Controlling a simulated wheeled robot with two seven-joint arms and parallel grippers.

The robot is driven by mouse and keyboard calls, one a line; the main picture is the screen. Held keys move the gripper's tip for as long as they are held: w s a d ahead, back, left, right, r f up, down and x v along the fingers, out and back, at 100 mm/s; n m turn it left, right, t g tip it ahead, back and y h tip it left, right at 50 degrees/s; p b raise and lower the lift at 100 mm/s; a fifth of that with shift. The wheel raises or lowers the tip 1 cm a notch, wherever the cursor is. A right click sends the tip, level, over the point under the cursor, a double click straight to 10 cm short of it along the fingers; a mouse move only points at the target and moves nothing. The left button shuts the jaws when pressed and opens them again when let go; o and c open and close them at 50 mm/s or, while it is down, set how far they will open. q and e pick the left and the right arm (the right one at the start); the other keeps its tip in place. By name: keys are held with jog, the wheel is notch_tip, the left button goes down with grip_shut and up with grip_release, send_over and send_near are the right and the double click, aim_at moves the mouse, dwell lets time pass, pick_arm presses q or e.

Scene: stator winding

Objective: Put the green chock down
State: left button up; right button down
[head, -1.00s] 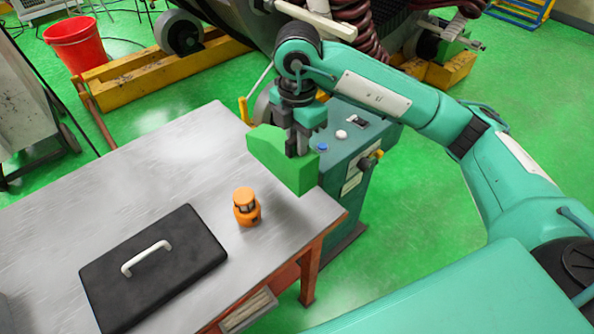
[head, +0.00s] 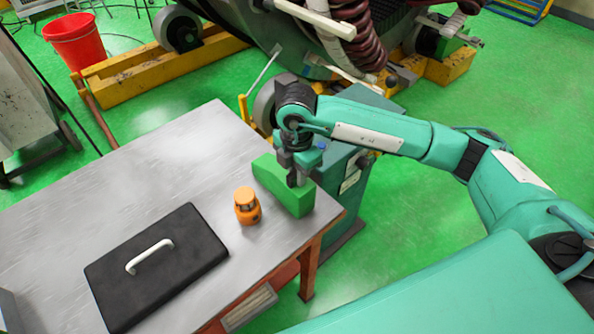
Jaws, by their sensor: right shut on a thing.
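The green chock (head: 283,187) is a wedge-like block with a sloped top, at the right end of the grey metal table (head: 120,190). My right gripper (head: 296,178) comes down on it from above and is shut on its middle. The chock is at or very near the table top; I cannot tell whether its underside touches. The fingertips are partly hidden by the block. My left gripper is not in view.
An orange lantern-like object (head: 247,207) stands just left of the chock. A black case (head: 156,265) with a white handle lies at the table's front. A teal control box (head: 352,170) stands beyond the right edge. The table's back left is clear.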

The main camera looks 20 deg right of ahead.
jog(key=c, duration=1.4)
grip_release()
jog(key=shift+f, duration=0.1)
jog(key=shift+o, duration=0.2)
notch_tip(320, 180, up, 12)
jog(key=b, duration=0.2)
